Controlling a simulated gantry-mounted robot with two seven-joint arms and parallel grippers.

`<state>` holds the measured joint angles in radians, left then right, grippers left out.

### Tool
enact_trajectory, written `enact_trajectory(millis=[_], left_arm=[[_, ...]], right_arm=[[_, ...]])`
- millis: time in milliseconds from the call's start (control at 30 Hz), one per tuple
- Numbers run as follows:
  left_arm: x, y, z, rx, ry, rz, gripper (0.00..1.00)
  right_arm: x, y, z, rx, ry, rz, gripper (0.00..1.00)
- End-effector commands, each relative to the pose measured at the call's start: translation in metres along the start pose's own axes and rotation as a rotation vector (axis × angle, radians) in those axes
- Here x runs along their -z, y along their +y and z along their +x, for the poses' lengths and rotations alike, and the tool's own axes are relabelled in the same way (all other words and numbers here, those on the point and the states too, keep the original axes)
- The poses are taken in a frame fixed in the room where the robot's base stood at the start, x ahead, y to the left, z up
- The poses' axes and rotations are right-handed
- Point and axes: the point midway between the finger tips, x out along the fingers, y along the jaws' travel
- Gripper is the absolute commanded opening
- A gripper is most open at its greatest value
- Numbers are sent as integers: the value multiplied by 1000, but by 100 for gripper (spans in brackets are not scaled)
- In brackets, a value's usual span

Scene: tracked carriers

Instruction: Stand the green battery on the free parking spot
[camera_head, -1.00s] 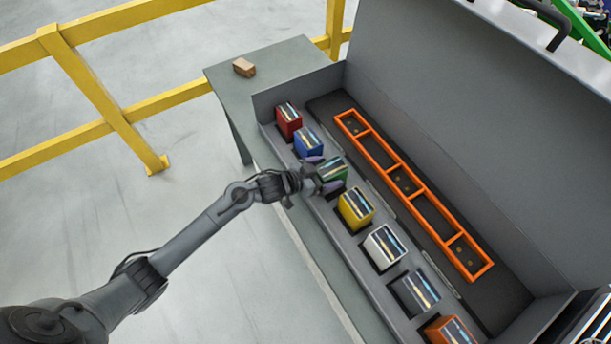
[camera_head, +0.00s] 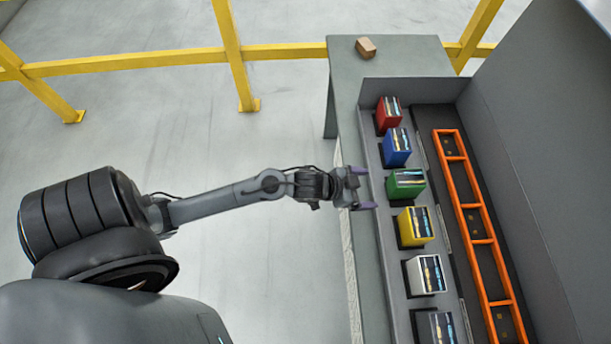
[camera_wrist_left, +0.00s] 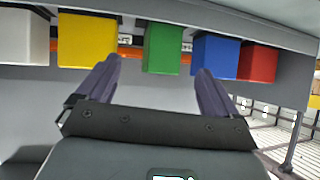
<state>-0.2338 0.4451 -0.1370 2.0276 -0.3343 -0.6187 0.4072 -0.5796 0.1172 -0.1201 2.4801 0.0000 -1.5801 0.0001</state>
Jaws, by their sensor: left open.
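The green battery (camera_head: 406,184) stands upright in the row on the grey tray (camera_head: 367,125), between the blue and yellow ones. It also shows in the left wrist view (camera_wrist_left: 163,49), ahead and between the finger lines. My left gripper (camera_head: 364,188) is open and empty, just left of the green battery in the head view, with a small gap to it. An orange frame (camera_head: 474,205) divided into cells lies on a dark strip right of the row. Its visible cells hold no battery, and I cannot tell which place is the free parking spot. My right gripper is out of view.
Red (camera_head: 388,111), blue (camera_head: 398,147), yellow (camera_head: 415,226), white (camera_head: 427,274) and dark grey (camera_head: 437,328) batteries stand in the same row. A tall grey panel (camera_head: 545,130) rises at the right. A brown block (camera_head: 366,48) lies on the far table end.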

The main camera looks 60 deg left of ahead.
Motion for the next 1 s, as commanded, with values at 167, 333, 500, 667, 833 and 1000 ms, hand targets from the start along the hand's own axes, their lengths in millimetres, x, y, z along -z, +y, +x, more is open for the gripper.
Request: enact_trajectory(millis=[167,333,500,667,833,1000], left_arm=[[-37,28,-51,110,-247,-59,94],[-70,50,-109,136,-493,-130,94],[-87,67,-150,114,-651,-185,94],[-93,73,-165,100,-705,-203,94],[-93,73,-165,100,-708,-202,94],[-91,72,-166,100,-707,-202,94]], right_arm=[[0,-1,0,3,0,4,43],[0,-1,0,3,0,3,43],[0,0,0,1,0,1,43],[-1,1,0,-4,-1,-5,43],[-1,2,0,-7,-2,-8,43],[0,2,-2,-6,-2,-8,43]])
